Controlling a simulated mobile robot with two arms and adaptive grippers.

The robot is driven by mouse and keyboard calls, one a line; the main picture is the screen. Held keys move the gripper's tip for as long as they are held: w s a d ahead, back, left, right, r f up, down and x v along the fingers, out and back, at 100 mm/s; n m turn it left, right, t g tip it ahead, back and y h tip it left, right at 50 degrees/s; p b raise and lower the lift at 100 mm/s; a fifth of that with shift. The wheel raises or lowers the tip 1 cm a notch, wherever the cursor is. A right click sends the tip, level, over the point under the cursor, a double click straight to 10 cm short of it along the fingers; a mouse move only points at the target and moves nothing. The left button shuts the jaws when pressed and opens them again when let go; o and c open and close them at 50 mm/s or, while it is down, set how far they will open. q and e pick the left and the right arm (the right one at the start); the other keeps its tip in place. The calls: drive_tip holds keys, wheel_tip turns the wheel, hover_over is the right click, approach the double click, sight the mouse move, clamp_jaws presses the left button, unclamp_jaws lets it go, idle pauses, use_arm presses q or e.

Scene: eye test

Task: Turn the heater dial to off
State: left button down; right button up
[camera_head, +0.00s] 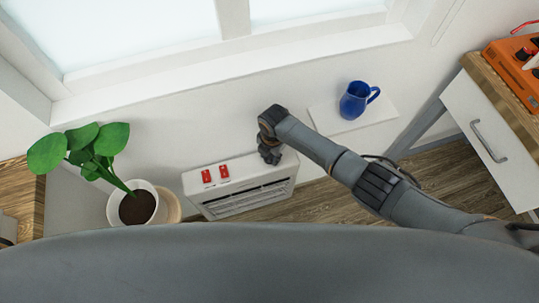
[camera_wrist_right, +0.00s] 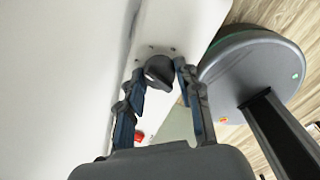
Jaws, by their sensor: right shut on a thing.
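The white heater (camera_head: 240,173) stands low against the wall below the window, with two red switches (camera_head: 216,173) on its top and a slatted grille on its front. My right gripper (camera_head: 270,155) reaches down onto the right end of its top and hides the dial in the head view. In the right wrist view the dark grey dial (camera_wrist_right: 158,70) sits on the heater's white top, with small dark marks around it. Which mark the dial points to is not clear. My left gripper is not in view.
A potted plant (camera_head: 137,207) stands left of the heater. A blue jug (camera_head: 354,100) stands on a white ledge (camera_head: 385,113) behind my right arm. A white drawer cabinet (camera_head: 487,140) with an orange device (camera_head: 517,68) on top is at the right.

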sight(272, 158)
drive_tip(key=shift+n, duration=0.7)
drive_tip(key=o, duration=1.1)
drive_tip(key=shift+o, duration=0.2)
drive_tip(key=shift+r, duration=0.1)
wheel_tip(272, 158, up, 12)
drive_tip(key=shift+s+d, duration=0.15)
drive_tip(key=shift+d, duration=0.25)
